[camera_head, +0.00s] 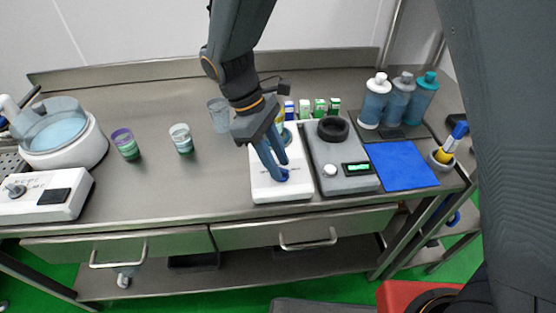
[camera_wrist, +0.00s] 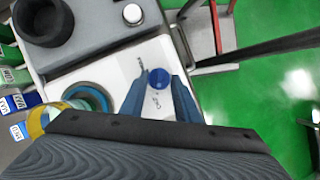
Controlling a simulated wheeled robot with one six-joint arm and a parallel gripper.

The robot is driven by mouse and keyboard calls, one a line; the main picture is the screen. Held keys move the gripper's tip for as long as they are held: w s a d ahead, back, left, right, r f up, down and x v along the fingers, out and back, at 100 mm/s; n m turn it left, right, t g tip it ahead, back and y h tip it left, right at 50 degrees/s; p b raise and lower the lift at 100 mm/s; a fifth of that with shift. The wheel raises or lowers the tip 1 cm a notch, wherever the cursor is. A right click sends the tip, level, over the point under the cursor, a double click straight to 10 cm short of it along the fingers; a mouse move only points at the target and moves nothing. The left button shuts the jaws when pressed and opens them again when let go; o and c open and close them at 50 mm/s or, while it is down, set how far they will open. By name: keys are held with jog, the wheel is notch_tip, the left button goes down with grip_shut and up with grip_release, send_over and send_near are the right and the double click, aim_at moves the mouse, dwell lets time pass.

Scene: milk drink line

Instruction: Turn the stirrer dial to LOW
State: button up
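The stirrer is a white flat unit (camera_head: 283,193) at the middle front of the bench. Its round blue dial (camera_wrist: 158,78) shows in the wrist view on the white top face, with small dark lettering beside it that I cannot read with certainty. My gripper (camera_head: 277,172) points down at the front of the stirrer. In the wrist view its two blue fingers (camera_wrist: 160,77) are apart, one on each side of the dial. I cannot tell whether they touch it. A clear cup with a teal rim (camera_wrist: 88,97) stands on the rear of the stirrer, mostly behind my gripper in the head view.
A grey unit (camera_head: 332,150) with a black ring and green display stands close on the right. A blue mat (camera_head: 402,166) and several bottles (camera_head: 398,100) are farther right. Cups (camera_head: 181,139) and a white bath (camera_head: 75,150) stand left. Small cartons (camera_head: 320,108) are behind.

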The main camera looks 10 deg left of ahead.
jog(key=shift+d+f, duration=0.15)
jog(key=shift+f, duration=0.2)
grip_shut()
jog(key=m+g+p, duration=0.1)
jog(key=m, duration=0.1)
jog(key=m+y+p, duration=0.1)
jog(key=m+p, duration=0.1)
jog(key=m, duration=0.1)
jog(key=shift+w+d+r+m+g, duration=0.1)
jog(key=shift+w+r+m+g, duration=0.05)
jog(key=shift+m+g, duration=0.2)
jog(key=m+y+p, duration=0.1)
jog(key=m, duration=0.2)
jog(key=m+g+y+p, duration=0.1)
jog(key=m, duration=0.2)
jog(key=shift+w+d, duration=0.15)
jog(key=shift+w, duration=0.05)
jog(key=shift+m, duration=0.25)
